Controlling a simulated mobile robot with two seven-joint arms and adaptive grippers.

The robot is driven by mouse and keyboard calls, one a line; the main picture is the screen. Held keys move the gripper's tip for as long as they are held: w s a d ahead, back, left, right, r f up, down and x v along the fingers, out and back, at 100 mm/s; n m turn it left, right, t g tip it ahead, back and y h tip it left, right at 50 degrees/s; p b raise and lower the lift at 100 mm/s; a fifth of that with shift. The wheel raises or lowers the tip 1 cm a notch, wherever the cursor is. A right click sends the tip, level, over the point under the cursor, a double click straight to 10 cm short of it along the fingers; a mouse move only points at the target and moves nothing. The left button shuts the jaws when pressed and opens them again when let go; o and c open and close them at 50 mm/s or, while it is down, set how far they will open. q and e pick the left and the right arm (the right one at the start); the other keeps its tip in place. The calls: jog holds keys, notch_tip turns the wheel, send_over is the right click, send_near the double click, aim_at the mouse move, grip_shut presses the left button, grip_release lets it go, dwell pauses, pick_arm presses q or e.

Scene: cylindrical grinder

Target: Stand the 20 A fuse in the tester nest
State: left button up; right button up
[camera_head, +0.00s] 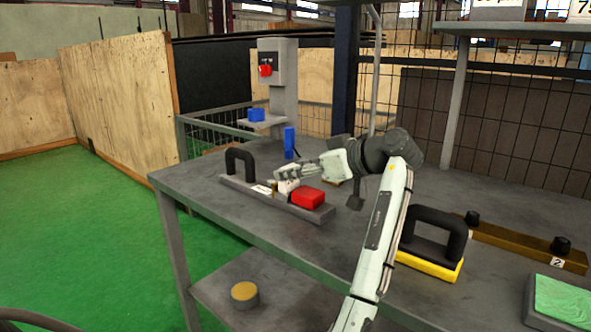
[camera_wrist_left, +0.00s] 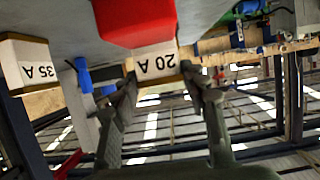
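The 20 A fuse (camera_wrist_left: 155,63), a white-labelled block with tan ends, is between the fingertips of my left gripper (camera_wrist_left: 158,84) in the left wrist view. The fingers appear shut on its two ends. In the head view my left gripper (camera_head: 285,181) is low over a grey bar-shaped base (camera_head: 240,187) with a black handle (camera_head: 240,159) and a red block (camera_head: 307,198). The red block (camera_wrist_left: 140,20) is close beside the fuse. I cannot tell which part is the nest, or whether the fuse touches it. My right gripper is out of view.
A 35 A fuse (camera_wrist_left: 34,68) shows in the wrist view. A blue cylinder (camera_head: 289,143) stands behind the base. To the right are a black handle on a yellow base (camera_head: 430,262), a brown bar with black knobs (camera_head: 515,243) and a green-topped tray (camera_head: 563,301). The table's front-left area is clear.

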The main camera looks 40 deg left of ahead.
pick_arm(q)
jog(key=o, duration=0.3)
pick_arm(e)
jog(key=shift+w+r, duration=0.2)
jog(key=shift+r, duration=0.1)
pick_arm(q)
jog(key=shift+o, duration=0.2)
jog(key=shift+d+r, duration=0.15)
jog(key=shift+r, duration=0.05)
jog(key=v, duration=0.2)
jog(key=shift+d, duration=0.25)
jog(key=v, duration=0.4)
jog(key=shift+d+r+b, duration=0.15)
jog(key=shift+r+b, duration=0.1)
jog(key=shift+b, duration=0.15)
jog(key=shift+d, duration=0.1)
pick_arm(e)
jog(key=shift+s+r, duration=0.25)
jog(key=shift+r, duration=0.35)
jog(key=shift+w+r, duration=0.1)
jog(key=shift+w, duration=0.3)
